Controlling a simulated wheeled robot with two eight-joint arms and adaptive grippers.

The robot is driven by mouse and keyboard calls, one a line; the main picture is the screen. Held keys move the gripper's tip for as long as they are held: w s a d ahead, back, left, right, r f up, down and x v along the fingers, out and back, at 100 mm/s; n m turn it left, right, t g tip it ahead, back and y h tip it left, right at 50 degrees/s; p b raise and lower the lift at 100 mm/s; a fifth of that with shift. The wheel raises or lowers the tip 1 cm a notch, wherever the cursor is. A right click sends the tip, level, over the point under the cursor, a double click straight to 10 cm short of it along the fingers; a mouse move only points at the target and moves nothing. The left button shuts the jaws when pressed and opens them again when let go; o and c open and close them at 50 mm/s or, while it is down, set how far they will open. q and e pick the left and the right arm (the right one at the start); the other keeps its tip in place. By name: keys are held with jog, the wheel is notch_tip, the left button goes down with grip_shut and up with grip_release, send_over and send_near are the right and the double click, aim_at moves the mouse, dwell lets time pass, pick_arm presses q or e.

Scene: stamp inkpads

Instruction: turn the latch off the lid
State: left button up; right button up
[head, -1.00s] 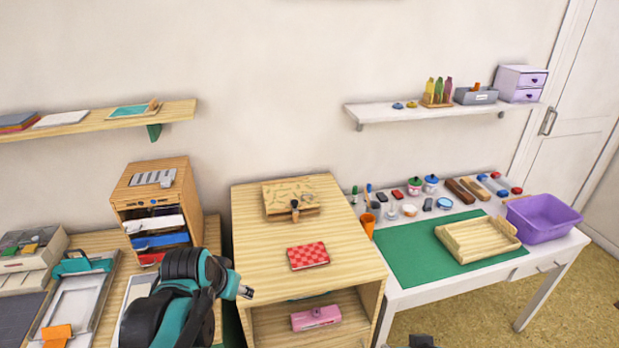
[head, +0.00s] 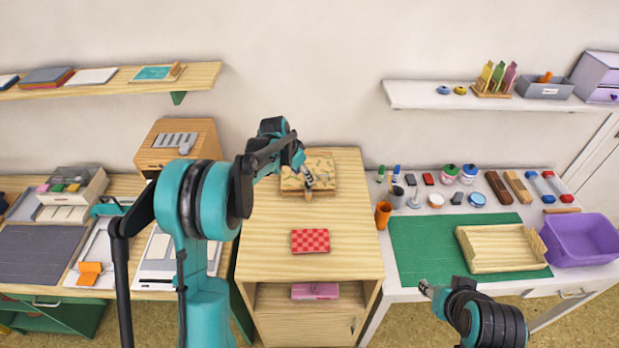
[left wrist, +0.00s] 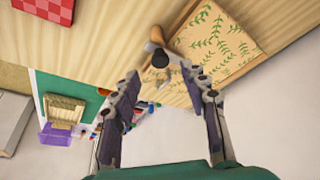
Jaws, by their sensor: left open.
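The box with a leaf-patterned lid (head: 321,167) lies at the back of the wooden cabinet's top. It also shows in the left wrist view (left wrist: 215,42). The latch, a small wooden piece with a dark knob (left wrist: 160,58), sits at the lid's edge; in the head view its wooden end (head: 308,195) shows below my fingers. My left gripper (head: 307,180) is over the lid's front edge. In the left wrist view my left gripper (left wrist: 160,82) is open, its fingers on either side of the knob, with no clear contact. My right gripper (head: 427,289) is low at the right, away from the box.
A red checkered pad (head: 310,240) lies on the cabinet top (head: 350,262) in front of the box. A white table with a green mat (head: 425,262), wooden tray (head: 500,250) and purple bin (head: 580,242) stands right. Bare cabinet top surrounds the pad.

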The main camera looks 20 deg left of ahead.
pick_arm(q)
jog(key=x, duration=0.5)
jog(key=shift+b, duration=0.3)
grip_shut()
